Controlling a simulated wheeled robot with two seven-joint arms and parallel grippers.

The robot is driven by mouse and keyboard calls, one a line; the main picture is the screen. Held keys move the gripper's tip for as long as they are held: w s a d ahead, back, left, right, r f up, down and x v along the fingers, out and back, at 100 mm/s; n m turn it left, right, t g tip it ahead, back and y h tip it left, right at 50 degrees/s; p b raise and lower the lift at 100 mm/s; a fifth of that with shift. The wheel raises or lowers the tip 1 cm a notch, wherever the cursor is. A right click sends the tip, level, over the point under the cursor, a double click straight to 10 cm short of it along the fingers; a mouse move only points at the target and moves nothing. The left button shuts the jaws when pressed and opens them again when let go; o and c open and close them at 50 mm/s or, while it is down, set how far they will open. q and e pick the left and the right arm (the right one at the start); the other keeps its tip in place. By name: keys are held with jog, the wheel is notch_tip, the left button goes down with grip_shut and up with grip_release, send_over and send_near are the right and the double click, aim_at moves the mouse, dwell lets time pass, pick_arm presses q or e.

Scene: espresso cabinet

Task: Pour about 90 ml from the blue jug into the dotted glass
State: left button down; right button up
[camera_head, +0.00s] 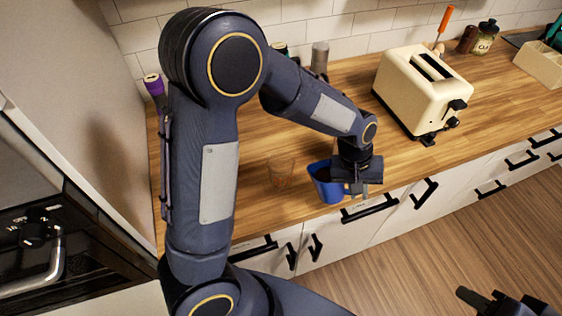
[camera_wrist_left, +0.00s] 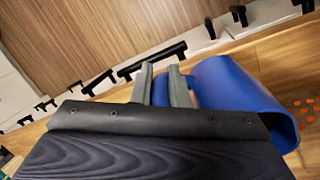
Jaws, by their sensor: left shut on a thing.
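The blue jug (camera_head: 326,190) is near the counter's front edge; its upper part is partly covered by my left gripper. My left gripper (camera_head: 357,188) is shut on the jug at its right side. In the left wrist view the fingers (camera_wrist_left: 166,88) are close together beside the blue jug (camera_wrist_left: 238,95). The dotted glass (camera_head: 281,173) is a clear tumbler on the counter, left of the jug and apart from it. Its orange dots (camera_wrist_left: 306,109) show at the wrist view's right edge. I cannot tell the liquid level. My right gripper (camera_head: 490,302) is low at the bottom right, away from the counter.
A cream toaster (camera_head: 425,88) stands on the wooden counter to the right. A grey cylinder (camera_head: 319,57), a purple-topped container (camera_head: 154,84) and jars (camera_head: 485,38) stand along the back. Cabinet handles (camera_head: 370,208) project below the front edge. Counter between glass and toaster is mostly clear.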

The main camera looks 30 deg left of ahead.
pick_arm(q)
jog(key=shift+a+r, duration=0.2)
jog(key=shift+a, duration=0.05)
jog(key=shift+r+h, duration=0.15)
jog(key=shift+h, duration=0.15)
jog(key=shift+r, duration=0.1)
jog(key=shift+a+r+b, duration=0.15)
jog(key=shift+b, duration=0.2)
jog(key=shift+r+h, duration=0.1)
jog(key=shift+h, duration=0.2)
jog(key=shift+a+r, duration=0.1)
jog(key=shift+a, duration=0.05)
jog(key=shift+a+r+h+b, duration=0.5)
jog(key=shift+r+h+b, duration=0.25)
jog(key=shift+b, duration=0.3)
jog(key=shift+a, duration=0.15)
